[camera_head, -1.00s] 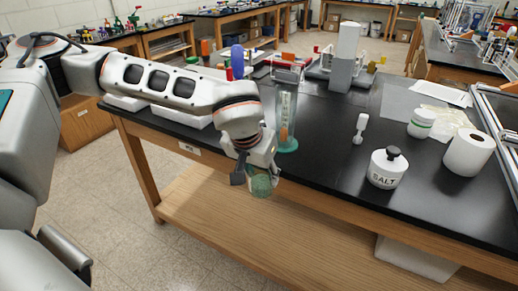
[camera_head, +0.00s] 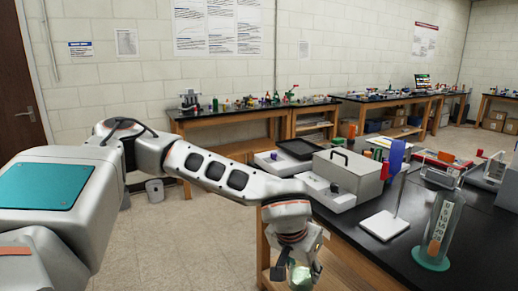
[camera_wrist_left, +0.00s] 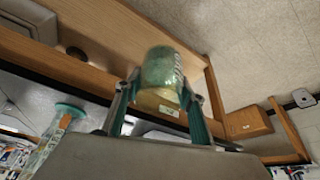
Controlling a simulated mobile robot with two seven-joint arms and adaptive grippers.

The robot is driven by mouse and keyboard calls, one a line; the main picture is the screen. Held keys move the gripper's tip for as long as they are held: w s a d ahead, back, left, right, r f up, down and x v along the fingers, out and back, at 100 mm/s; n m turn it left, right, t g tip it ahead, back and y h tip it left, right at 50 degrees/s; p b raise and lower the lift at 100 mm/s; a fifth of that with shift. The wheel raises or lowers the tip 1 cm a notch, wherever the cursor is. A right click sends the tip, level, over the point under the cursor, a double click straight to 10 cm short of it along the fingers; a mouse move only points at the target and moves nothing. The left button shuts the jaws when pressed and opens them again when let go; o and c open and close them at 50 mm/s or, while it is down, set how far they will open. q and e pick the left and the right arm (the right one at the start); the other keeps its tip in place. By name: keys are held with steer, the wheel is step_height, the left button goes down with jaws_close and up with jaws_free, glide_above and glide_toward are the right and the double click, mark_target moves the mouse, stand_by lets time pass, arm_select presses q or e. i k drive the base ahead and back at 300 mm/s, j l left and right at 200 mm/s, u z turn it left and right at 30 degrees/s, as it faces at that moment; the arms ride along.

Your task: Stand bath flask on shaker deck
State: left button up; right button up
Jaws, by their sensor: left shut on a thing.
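My left gripper (camera_head: 302,262) is shut on the bath flask (camera_head: 301,277), a greenish glass vessel, beside the bench's front edge. In the left wrist view, the flask (camera_wrist_left: 162,70) sits between the two fingers (camera_wrist_left: 160,98), with a yellowish band and a small white label near them. A flat black tray-like deck (camera_head: 299,148) lies at the back left of the bench, apart from the gripper; it looks like the shaker deck. Its top looks empty. My right gripper is in neither view.
A grey box with a handle (camera_head: 352,174) and a white unit (camera_head: 328,193) stand near the deck. A white-based stand (camera_head: 384,225) and a graduated cylinder (camera_head: 436,243) stand to the right. Other benches (camera_head: 245,118) line the wall.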

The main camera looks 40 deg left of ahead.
mark_target(300, 148)
steer(key=u, duration=1.1)
steer(key=i+j+u, duration=0.1)
steer(key=i+u, duration=0.45)
steer(key=i+l+u, duration=0.1)
steer(key=i+u, duration=0.2)
steer(key=i, duration=0.75)
steer(key=i+u, duration=0.3)
steer(key=i, duration=1.75)
steer(key=i+z, duration=0.45)
steer(key=i, duration=0.45)
steer(key=i+z, duration=1.45)
steer(key=z, duration=0.15)
